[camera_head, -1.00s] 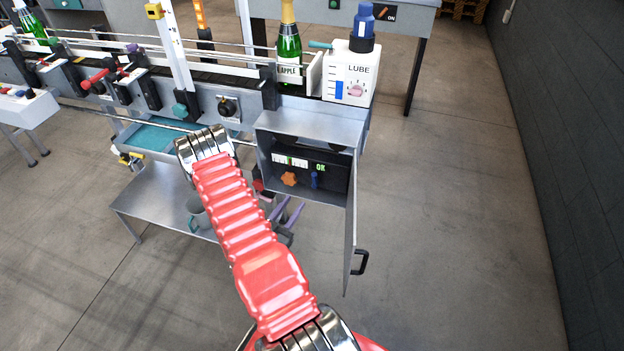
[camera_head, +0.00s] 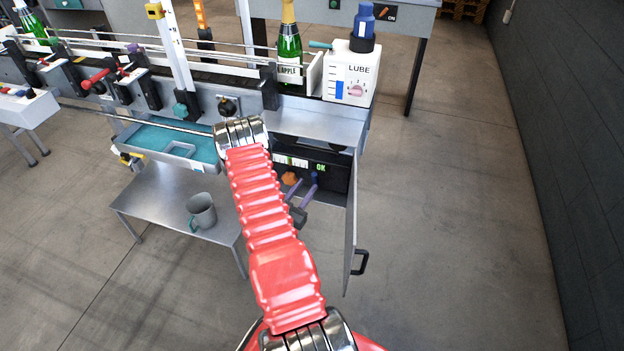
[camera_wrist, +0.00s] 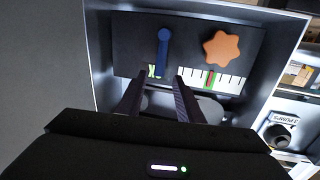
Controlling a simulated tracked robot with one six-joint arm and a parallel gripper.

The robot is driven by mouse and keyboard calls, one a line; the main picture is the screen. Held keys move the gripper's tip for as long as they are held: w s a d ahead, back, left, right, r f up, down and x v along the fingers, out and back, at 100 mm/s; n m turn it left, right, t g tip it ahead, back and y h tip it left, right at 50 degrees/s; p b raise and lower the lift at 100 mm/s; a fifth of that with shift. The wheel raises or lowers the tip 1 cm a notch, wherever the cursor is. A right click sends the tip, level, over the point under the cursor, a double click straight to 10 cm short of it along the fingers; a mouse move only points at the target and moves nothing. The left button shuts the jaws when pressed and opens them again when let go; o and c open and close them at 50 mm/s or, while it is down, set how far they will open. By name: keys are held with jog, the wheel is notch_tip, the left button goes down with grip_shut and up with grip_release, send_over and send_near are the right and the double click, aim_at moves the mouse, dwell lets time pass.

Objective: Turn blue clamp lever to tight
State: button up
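The blue clamp lever (camera_head: 314,176) is on the dark panel inside the open cabinet, right of an orange star knob (camera_head: 290,179). In the wrist view the lever (camera_wrist: 163,50) points lengthwise toward my gripper, with its round end at the top. My gripper (camera_wrist: 159,82) is open. Its two purple fingers are spread either side of the lever's line, just short of its near end, with nothing between them. In the head view my gripper (camera_head: 306,188) is in front of the panel, partly over the lever.
The cabinet door (camera_head: 350,225) hangs open on the right, with a black handle. A scale with a green band (camera_wrist: 210,80) is beside the knob. The bottle and lube container (camera_head: 349,75) stand above.

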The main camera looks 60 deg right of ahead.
aim_at(313, 177)
jog(key=shift+s+d, duration=0.1)
jog(key=shift+d, duration=2.5)
jog(key=shift+c, duration=0.2)
grip_shut()
jog(key=shift+d, duration=0.2)
jog(key=shift+a, duration=0.1)
jog(key=shift+s, duration=0.1)
